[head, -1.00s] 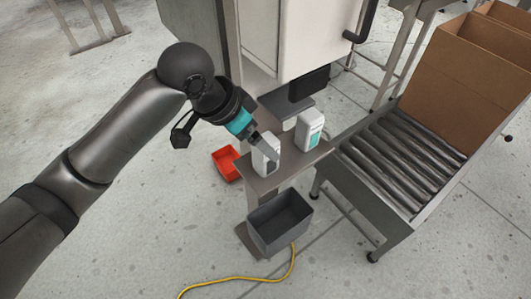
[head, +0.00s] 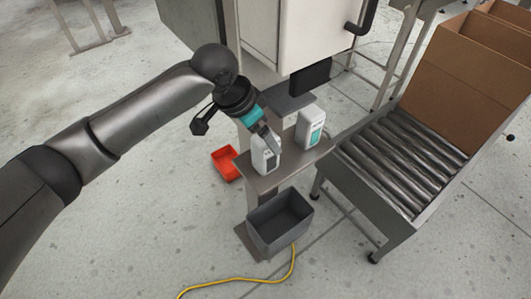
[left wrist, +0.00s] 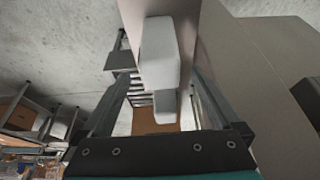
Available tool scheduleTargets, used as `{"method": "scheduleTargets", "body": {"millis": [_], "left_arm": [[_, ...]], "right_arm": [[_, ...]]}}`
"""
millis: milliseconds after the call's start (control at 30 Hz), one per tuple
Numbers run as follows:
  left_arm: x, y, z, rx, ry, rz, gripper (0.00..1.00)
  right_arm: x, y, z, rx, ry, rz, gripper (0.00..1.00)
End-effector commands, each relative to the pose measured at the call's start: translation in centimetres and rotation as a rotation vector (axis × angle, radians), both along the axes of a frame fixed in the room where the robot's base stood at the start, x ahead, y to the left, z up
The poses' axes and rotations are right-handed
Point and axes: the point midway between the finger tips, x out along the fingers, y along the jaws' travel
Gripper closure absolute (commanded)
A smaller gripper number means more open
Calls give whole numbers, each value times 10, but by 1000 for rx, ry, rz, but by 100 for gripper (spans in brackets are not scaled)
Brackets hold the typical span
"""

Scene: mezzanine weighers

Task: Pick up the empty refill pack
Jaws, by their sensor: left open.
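Two white packs stand upright on a small brown-grey shelf (head: 262,180) in the head view. The right pack (head: 311,126) has a teal label. I cannot tell from the label side alone which one is empty. My left gripper (head: 268,136) is at the top of the left pack, tilted down toward it. In the left wrist view a white pack (left wrist: 158,52) lies between the spread fingers, with a smaller white pack (left wrist: 164,106) behind it. The gripper is open. My right gripper is out of view.
A grey open bin (head: 280,241) sits below the shelf, and a red tray (head: 228,175) lies on the floor to its left. A roller conveyor (head: 400,160) with a cardboard box (head: 470,80) stands on the right. A white machine cabinet (head: 300,25) rises behind the shelf.

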Motion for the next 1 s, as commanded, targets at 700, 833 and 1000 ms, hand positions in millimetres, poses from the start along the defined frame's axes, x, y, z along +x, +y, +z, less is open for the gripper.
{"method": "scheduleTargets", "body": {"millis": [700,833,1000], "left_arm": [[14,-18,-49,1,-1,-1,3],[14,-18,-49,1,-1,-1,15],[14,-18,-49,1,-1,-1,34]], "right_arm": [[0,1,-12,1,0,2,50],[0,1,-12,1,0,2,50],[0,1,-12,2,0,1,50]]}}
